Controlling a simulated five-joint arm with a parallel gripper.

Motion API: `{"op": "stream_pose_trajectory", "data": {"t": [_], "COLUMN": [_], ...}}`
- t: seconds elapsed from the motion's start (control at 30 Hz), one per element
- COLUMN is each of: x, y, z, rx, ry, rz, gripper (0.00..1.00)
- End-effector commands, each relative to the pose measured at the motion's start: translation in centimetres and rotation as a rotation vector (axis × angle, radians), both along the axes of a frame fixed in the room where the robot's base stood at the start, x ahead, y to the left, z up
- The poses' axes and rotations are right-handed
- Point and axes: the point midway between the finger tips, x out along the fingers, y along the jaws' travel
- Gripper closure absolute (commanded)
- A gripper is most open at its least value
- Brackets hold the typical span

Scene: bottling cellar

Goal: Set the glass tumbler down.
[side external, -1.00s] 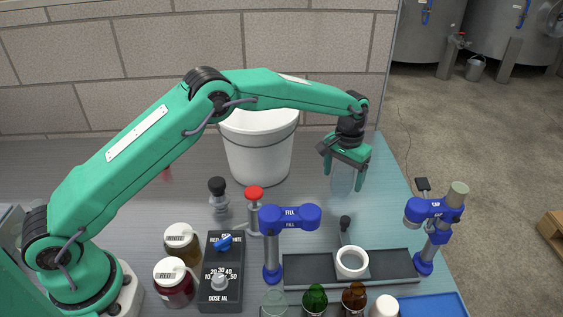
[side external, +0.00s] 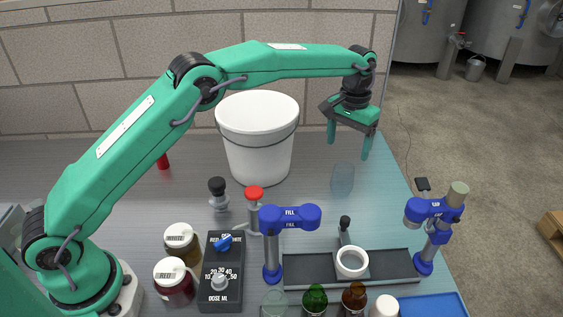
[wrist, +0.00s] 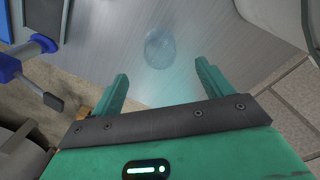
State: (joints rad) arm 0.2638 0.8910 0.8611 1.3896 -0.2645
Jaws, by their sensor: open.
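The clear glass tumbler (side external: 342,179) stands upright on the metal bench top, to the right of the white bucket. In the wrist view the tumbler (wrist: 159,47) shows as a faint round outline beyond the fingertips, with bare bench around it. My gripper (side external: 348,146) is open and empty above the tumbler, its green fingers apart and clear of it. In the wrist view my gripper (wrist: 162,82) has its two fingers spread wide with nothing between them.
The white bucket (side external: 257,145) stands left of the tumbler. The blue FILL post (side external: 271,245), a dark rail (side external: 310,270) with a white ring (side external: 352,262), and the blue CAP post (side external: 430,240) stand in front. The bench's right edge is close to the tumbler.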

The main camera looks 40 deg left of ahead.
Motion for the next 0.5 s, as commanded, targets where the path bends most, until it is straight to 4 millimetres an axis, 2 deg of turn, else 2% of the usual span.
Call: {"op": "stream_pose_trajectory", "data": {"t": [0.5], "x": [-0.14], "y": [0.20], "z": [0.40], "rx": [-0.001], "ry": [-0.005], "rz": [0.000], "gripper": [0.21]}}
